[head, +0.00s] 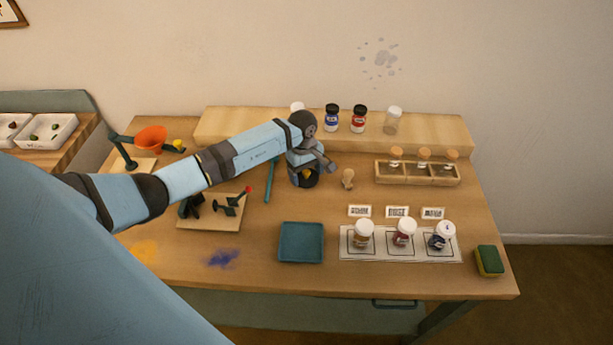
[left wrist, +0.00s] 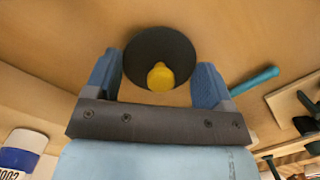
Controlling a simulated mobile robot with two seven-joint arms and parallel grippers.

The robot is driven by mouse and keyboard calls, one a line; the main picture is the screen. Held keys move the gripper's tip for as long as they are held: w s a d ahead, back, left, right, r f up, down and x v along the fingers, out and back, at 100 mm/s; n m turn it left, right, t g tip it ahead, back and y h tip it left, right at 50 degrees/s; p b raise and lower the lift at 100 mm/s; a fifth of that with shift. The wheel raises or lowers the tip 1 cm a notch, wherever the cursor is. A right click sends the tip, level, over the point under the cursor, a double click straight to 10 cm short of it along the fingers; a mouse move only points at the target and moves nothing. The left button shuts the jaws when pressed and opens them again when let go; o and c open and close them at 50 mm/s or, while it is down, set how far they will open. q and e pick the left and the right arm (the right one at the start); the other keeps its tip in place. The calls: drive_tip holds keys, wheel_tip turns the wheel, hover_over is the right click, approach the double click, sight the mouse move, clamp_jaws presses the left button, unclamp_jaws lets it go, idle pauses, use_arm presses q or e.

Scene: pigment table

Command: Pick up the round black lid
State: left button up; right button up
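The round black lid (left wrist: 150,42) shows in the left wrist view as a dark disc with a yellow knob (left wrist: 160,77) on it. It lies on the wooden table. My left gripper (left wrist: 158,62) is open over the lid, with one blue finger on each side of the knob. I cannot tell whether the fingers touch the disc. In the head view my left gripper (head: 308,174) reaches down to the table's middle, and partly hides the lid. My right gripper is in neither view.
A teal tray (head: 301,243) is in front. Several jars stand on the raised shelf (head: 240,120) behind.

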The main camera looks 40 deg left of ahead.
sight(307, 170)
use_arm(q)
drive_tip(key=shift+c, duration=0.4)
drive_tip(key=shift+w+r, duration=0.1)
drive_tip(key=shift+r, duration=0.4)
wheel_tip(307, 170, up, 17)
drive_tip(key=b, duration=0.3)
drive_tip(key=shift+r, duration=0.15)
drive_tip(key=f+m, duration=0.2)
drive_tip(key=f, duration=0.1)
drive_tip(key=f+m+b, duration=0.1)
drive_tip(key=f+m, duration=0.1)
drive_tip(key=f, duration=0.2)
drive_tip(key=f+m+g+b, duration=0.1)
drive_tip(key=f, duration=0.3)
drive_tip(key=shift+w+a+f+m, duration=0.2)
drive_tip(key=shift+w+a+m, duration=0.05)
drive_tip(key=shift+m, duration=0.15)
drive_tip(key=shift+f+b, duration=0.55)
drive_tip(key=shift+f, duration=0.8)
wheel_tip(307, 170, down, 3)
drive_tip(key=shift+f+b, duration=0.1)
drive_tip(key=shift+b, duration=0.95)
drive_tip(key=shift+f, duration=0.25)
